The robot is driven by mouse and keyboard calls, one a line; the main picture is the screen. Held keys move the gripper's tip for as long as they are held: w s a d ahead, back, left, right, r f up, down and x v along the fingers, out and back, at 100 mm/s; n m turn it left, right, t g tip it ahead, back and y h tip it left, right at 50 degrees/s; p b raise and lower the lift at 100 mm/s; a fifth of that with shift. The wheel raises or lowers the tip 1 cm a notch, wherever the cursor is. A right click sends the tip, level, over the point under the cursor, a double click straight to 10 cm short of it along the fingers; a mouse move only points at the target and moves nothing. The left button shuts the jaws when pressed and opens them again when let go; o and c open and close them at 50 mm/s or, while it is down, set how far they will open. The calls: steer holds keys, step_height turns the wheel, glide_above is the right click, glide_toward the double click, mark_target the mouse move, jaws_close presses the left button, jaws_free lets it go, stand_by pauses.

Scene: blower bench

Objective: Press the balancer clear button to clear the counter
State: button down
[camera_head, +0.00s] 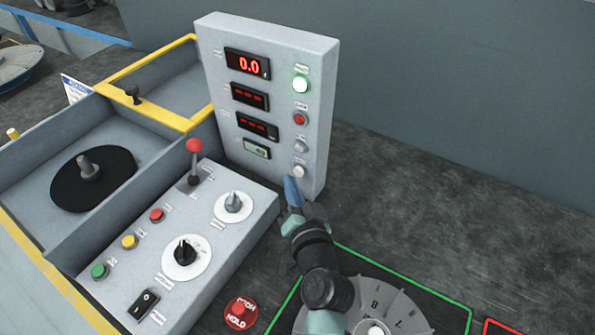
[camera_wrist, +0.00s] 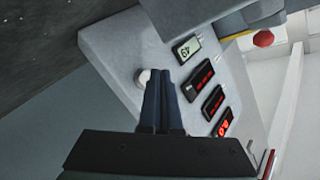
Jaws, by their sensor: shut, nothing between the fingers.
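A control box (camera_head: 190,240) with knobs, buttons and a red-topped lever (camera_head: 194,147) stands left of my arm. A red hold button (camera_head: 239,313) and a numbered dial (camera_head: 385,305) lie in front. The dark bench right of the panel is clear.

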steer(key=shift+w+d, duration=0.25)
steer(key=shift+w, duration=0.05)
steer(key=shift+w+d+b, duration=0.2)
steer(key=shift+w+b, duration=0.1)
steer(key=shift+b, duration=0.2)
stand_by(0.4)
stand_by(0.4)
steer(key=shift+s+a+p, duration=0.3)
steer(key=shift+s+a, duration=0.2)
steer(key=shift+s, duration=0.15)
steer(key=shift+s+a+p, duration=0.6)
steer(key=shift+s+a, duration=0.15)
steer(key=shift+s, duration=0.3)
steer(key=shift+s+a+p, duration=0.55)
steer(key=shift+s+a, duration=0.15)
steer(key=shift+s, duration=0.3)
